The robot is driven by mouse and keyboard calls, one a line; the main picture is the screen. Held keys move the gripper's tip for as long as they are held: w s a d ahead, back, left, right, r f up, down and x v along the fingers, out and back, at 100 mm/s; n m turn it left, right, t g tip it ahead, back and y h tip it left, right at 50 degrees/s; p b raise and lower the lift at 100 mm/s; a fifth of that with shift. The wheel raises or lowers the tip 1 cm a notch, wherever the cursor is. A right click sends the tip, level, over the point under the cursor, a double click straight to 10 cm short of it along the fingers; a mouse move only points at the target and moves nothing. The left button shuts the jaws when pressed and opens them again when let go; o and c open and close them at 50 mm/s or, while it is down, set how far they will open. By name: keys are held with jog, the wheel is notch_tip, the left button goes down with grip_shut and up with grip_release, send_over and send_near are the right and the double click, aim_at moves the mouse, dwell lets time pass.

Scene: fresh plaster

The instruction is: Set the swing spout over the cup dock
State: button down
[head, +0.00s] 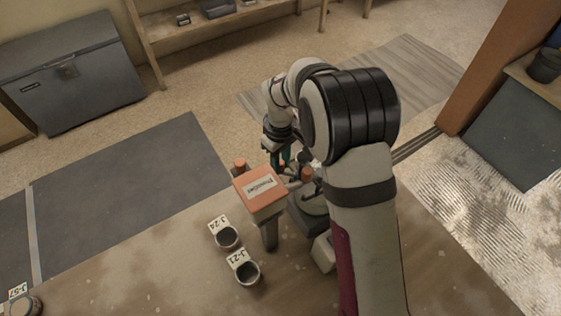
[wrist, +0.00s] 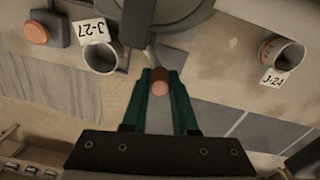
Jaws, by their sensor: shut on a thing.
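In the wrist view my gripper (wrist: 162,78) has its two green fingers closed on a small reddish-brown knob (wrist: 160,74) at the end of a thin grey arm, which looks like the swing spout (wrist: 151,55). The arm reaches out from under the round grey body of the machine (wrist: 165,14). In the head view my gripper (head: 284,155) is beside the machine, whose top is an orange box (head: 262,187) with a white label. My arm hides part of the machine there. I cannot make out which spot is the cup dock.
Cups tagged J-24 (head: 227,238) and J-21 (head: 247,272) stand left of the machine; one tagged J-57 (head: 25,305) is at the lower left. In the wrist view a cup tagged J-27 (wrist: 101,57) and an orange button (wrist: 37,33) are left of my fingers.

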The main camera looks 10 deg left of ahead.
jog(key=w+d+m, duration=0.1)
jog(key=m, duration=0.3)
jog(key=w+d+m, duration=0.1)
jog(key=w+m, duration=0.1)
jog(key=m, duration=0.3)
jog(key=w+d+m, duration=0.1)
jog(key=m, duration=0.3)
jog(key=shift+w+m, duration=0.2)
jog(key=shift+m, duration=0.1)
jog(key=shift+w+d+m, duration=0.1)
jog(key=shift+d+m, duration=0.3)
jog(key=shift+m, duration=0.65)
jog(key=shift+w+d+m, duration=0.1)
jog(key=shift+d+m, duration=0.3)
jog(key=shift+m, duration=0.65)
jog(key=c, duration=0.7)
grip_release()
